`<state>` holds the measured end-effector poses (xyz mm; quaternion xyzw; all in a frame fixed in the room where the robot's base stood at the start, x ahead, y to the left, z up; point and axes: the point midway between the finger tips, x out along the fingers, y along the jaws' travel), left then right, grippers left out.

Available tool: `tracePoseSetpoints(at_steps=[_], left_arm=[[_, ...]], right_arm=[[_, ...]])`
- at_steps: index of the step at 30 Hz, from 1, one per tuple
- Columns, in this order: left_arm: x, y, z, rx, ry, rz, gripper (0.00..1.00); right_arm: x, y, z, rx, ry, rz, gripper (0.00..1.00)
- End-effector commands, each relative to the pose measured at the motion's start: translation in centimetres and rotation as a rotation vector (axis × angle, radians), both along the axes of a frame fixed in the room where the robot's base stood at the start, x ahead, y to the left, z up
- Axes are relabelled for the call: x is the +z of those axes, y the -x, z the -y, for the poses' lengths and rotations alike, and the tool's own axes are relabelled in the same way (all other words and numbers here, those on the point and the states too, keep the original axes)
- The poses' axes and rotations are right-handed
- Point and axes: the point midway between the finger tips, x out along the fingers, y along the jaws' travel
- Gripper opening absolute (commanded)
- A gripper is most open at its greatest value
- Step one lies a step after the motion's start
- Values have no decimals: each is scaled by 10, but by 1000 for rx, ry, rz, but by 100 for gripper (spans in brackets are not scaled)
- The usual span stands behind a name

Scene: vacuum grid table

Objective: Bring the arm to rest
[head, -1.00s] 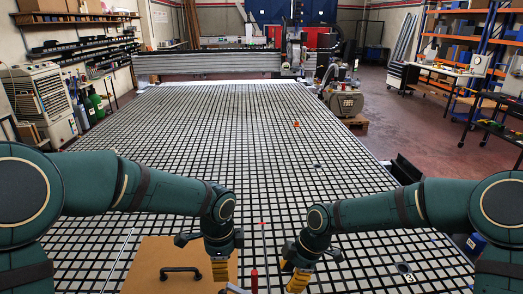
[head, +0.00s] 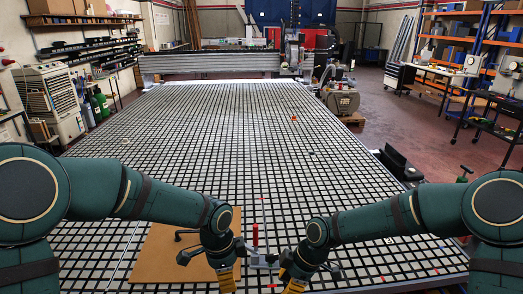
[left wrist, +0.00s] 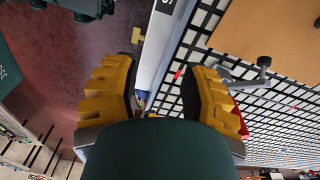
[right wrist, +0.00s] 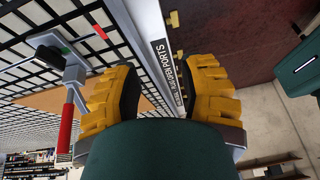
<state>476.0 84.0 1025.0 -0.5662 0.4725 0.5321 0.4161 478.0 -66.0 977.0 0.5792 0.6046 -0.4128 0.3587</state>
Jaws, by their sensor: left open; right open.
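My left gripper (head: 227,277) hangs at the near edge of the vacuum grid table (head: 215,130), in front of a tan board. In the left wrist view its yellow fingers (left wrist: 160,90) are apart with nothing between them. My right gripper (head: 297,283) hangs just to the right, also at the near edge. In the right wrist view its yellow fingers (right wrist: 160,85) are apart and empty. Both arms reach in from the sides with their grippers low and close to each other.
The tan board (head: 165,255) with a dark handle lies on the grid at the near left. A grey tool with a red grip (head: 255,235) stands between the grippers. A small orange item (head: 294,118) lies far back. The gantry (head: 210,64) spans the far end. The middle grid is mostly clear.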

Motion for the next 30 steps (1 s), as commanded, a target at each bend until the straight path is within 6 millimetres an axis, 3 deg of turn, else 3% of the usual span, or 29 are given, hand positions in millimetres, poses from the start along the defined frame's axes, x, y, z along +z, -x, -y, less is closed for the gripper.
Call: tracePoseSetpoints(at_steps=[1, 8, 12, 15, 21, 30], left_arm=[[-21, 7, 3, 67, 37, -21, 44], [-106, 45, 16, 512, 215, -110, 44], [-156, 76, 13, 886, 291, -166, 44], [-182, 96, 4, 1132, 314, -183, 44], [-209, 121, -13, 1437, 320, -176, 44], [-213, 125, -18, 1500, 321, -166, 44]], right_arm=[[-15, 8, -4, -78, -11, -32, 41], [-79, 47, -12, -577, -47, -212, 41], [-120, 79, -3, -970, -43, -333, 41], [-141, 98, 9, -1225, -35, -390, 41], [-161, 123, 31, -1547, -28, -431, 41], [-164, 126, 37, -1617, -30, -435, 41]])
